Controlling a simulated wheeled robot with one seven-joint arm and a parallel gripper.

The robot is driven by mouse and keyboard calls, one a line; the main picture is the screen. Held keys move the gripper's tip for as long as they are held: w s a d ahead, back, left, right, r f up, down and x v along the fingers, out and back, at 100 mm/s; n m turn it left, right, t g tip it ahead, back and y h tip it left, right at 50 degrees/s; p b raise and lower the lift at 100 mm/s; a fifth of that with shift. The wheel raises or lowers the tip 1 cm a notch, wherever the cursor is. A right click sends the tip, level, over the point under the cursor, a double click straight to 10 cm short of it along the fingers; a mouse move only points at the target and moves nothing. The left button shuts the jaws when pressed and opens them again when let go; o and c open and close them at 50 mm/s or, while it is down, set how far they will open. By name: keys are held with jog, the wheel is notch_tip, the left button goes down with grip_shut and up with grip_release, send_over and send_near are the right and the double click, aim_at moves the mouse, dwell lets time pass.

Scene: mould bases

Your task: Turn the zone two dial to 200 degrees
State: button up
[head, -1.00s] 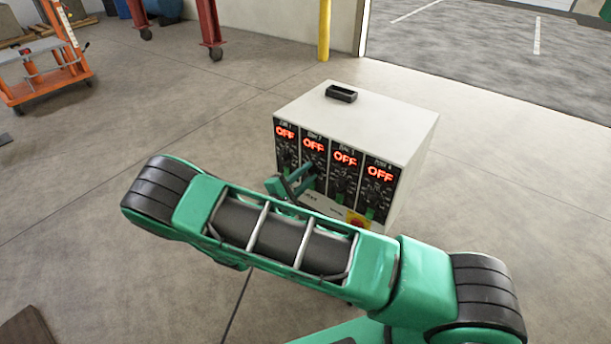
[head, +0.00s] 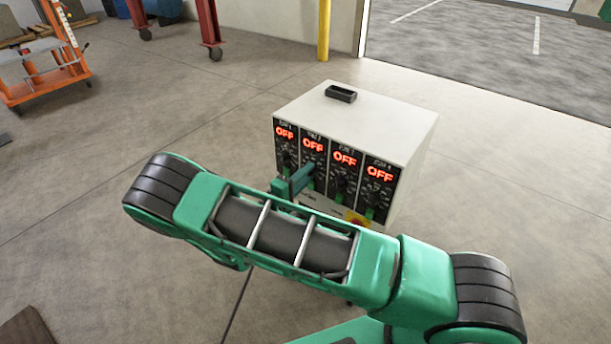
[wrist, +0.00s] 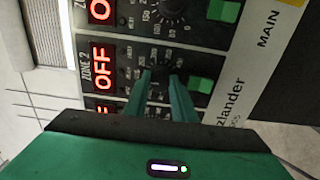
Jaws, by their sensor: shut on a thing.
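The control box (head: 385,125) has several zone panels on its front, and each lit display reads OFF. The zone two panel shows its red OFF display (head: 314,147), also seen turned sideways beside the ZONE 2 label in the wrist view (wrist: 103,68). The zone two dial (wrist: 161,78) is dark, sits between my fingers and is mostly hidden by them; its pointer cannot be read. My gripper (head: 308,182) is at this panel, shut on the dial, with a finger on either side of it in the wrist view (wrist: 161,84).
A green switch (wrist: 203,85) sits close beside the fingers on the zone two panel. Neighbouring panels lie on both sides. A small black tray (head: 341,93) is on top of the box. A red and yellow main switch (head: 357,218) is low on the front.

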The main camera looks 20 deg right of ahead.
jog(key=shift+s+f, duration=0.1)
jog(key=shift+f, duration=0.1)
jog(key=o, duration=1.1)
jog(key=shift+r, duration=0.1)
jog(key=shift+c, duration=0.2)
jog(key=v, duration=1)
jog(key=shift+a, duration=0.35)
jog(key=shift+s, duration=0.1)
